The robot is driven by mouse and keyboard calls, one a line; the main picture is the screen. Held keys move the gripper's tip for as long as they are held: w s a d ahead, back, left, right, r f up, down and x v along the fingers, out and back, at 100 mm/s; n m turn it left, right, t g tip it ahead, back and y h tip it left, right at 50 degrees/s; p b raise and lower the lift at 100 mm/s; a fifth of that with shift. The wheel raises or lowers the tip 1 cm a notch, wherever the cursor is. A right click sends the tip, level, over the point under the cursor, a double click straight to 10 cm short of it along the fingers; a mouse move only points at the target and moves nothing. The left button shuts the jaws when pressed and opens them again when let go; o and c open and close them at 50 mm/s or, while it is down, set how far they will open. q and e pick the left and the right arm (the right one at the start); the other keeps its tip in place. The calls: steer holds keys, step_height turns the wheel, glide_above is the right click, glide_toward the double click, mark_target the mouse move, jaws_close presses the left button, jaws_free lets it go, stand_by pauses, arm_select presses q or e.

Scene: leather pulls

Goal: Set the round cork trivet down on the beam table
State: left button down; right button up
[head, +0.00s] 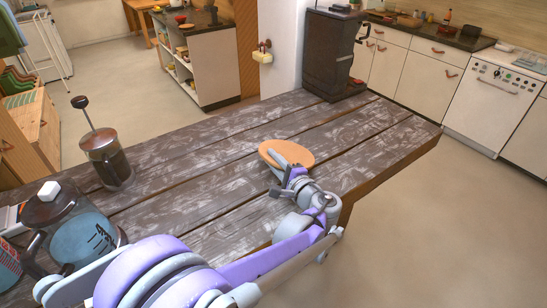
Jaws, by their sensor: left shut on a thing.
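The round cork trivet (298,151) is a flat tan disc over the middle of the weathered grey plank beam table (215,155). My left gripper (277,158) reaches in from the lower left and is shut on the trivet's near-left edge. The gripper covers part of that edge. The trivet looks roughly level and close to the planks, but I cannot tell whether it touches them. My right gripper is out of view.
A black coffee machine (332,52) stands at the table's far end. A French press (107,160) stands on the left, with a glass kettle (75,228) nearer. Bare planks surround the trivet. The table's right edge (395,165) drops to open floor.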

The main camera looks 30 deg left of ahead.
arm_select(q)
steer(key=shift+f, duration=0.2)
steer(key=c, duration=0.6)
jaws_free()
steer(key=shift+c, duration=0.2)
steer(key=b+v, duration=0.1)
steer(key=v, duration=0.9)
steer(key=shift+s+d, duration=0.2)
steer(key=shift+d, duration=0.15)
steer(key=shift+d, duration=0.1)
